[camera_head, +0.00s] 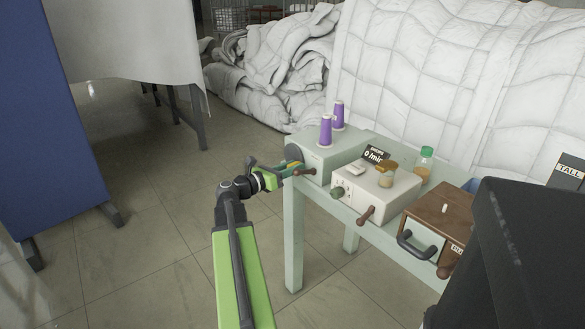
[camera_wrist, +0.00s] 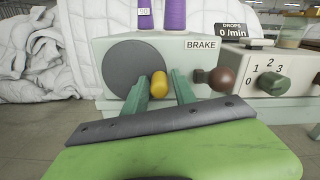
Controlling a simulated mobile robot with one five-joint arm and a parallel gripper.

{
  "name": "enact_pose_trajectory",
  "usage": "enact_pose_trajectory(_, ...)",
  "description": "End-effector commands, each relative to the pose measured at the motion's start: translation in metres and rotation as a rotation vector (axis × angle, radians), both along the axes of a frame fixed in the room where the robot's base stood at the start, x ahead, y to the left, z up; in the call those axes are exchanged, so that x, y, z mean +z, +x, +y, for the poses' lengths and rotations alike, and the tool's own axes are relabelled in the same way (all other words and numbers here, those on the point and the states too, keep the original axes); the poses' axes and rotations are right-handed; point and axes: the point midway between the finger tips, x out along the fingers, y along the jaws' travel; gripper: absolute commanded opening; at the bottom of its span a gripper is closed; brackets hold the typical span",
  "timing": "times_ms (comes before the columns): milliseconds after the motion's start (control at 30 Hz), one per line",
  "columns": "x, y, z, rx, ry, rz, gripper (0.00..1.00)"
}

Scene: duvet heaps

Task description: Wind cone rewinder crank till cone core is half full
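The rewinder (camera_head: 322,160) is a pale green box at the left end of a pale green table. Two purple cones (camera_head: 325,131) stand upright on it. In the wrist view, a grey disc (camera_wrist: 128,62) is on the box's face, and the crank's yellow knob (camera_wrist: 159,85) sits at its lower right. My gripper (camera_wrist: 159,77) has its two green fingers on either side of the knob, with visible gaps, so it looks open. A brown knob (camera_wrist: 221,78) sits right of the fingers, under the BRAKE label. The cone tops are cut off in the wrist view; how full they are is unclear.
Right of the rewinder is a white box (camera_head: 375,188) with a dial (camera_wrist: 272,84) and a "0 /min" display (camera_head: 376,155). A green-capped bottle (camera_head: 424,163) and a brown wooden box (camera_head: 437,222) stand further right.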

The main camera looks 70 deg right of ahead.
Motion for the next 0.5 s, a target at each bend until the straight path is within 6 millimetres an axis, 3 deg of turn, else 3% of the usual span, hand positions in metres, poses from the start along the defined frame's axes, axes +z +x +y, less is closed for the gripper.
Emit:
enact_pose_trajectory(33, 0.0, -0.0001, -0.0001, 0.0, 0.0, 0.0, 0.25)
enact_pose_trajectory(233, 0.0, 0.0001, 0.0, 0.0, 0.0, 0.0, 0.0)
enact_pose_trajectory(500, -0.0003, 0.0003, 0.0002, 0.0, -0.002, -0.003, 0.0)
